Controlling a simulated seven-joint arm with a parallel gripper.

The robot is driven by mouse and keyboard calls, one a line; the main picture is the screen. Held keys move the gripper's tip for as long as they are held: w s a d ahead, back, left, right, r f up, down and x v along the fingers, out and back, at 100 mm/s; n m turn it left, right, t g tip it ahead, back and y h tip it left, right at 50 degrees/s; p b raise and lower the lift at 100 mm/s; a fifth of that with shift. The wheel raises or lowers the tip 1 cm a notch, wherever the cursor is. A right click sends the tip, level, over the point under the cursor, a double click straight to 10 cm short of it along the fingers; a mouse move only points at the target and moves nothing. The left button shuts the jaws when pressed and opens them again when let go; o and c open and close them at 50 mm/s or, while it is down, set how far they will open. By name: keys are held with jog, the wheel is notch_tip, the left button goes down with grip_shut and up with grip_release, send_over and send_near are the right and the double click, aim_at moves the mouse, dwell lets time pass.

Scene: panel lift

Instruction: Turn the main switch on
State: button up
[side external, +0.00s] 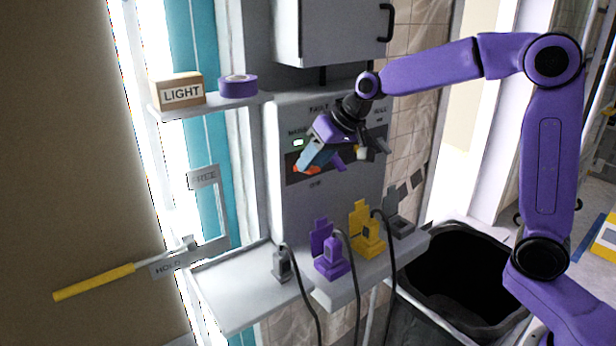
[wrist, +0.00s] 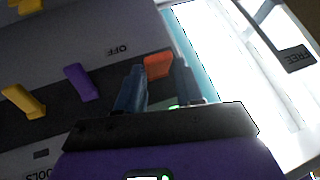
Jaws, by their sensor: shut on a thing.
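The grey switch panel (side external: 330,215) stands upright in the middle of the side view. An orange switch lever (side external: 313,170) sits at the left of its dark strip, below a small lit green lamp (side external: 298,142). My gripper (side external: 304,166) is at this lever, reaching in from the upper right. In the wrist view the orange lever (wrist: 157,66) lies between the two blue-grey fingers of my gripper (wrist: 160,82), which are shut on it. An upside-down OFF label (wrist: 117,49) is beside it. The fingers partly hide the lever.
A purple lever (wrist: 80,83) and a yellow lever (wrist: 22,102) stand beside the orange one. Plugs with cables sit on the ledge (side external: 345,290) below. A shelf (side external: 215,105) holds a LIGHT box (side external: 180,92) and purple tape (side external: 238,87). A yellow-handled bar (side external: 95,282) is at left.

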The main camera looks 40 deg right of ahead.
jog(key=shift+a+r, duration=0.4)
jog(key=shift+a, duration=0.2)
jog(key=shift+w+r, duration=0.1)
jog(key=shift+r, duration=0.1)
jog(key=shift+w+r, duration=0.1)
jog(key=shift+r, duration=0.2)
jog(key=o, duration=0.8)
jog(key=shift+o, duration=0.2)
jog(key=shift+d+f, duration=0.15)
jog(key=shift+f, duration=0.05)
jog(key=v, duration=0.7)
jog(key=shift+d, duration=0.2)
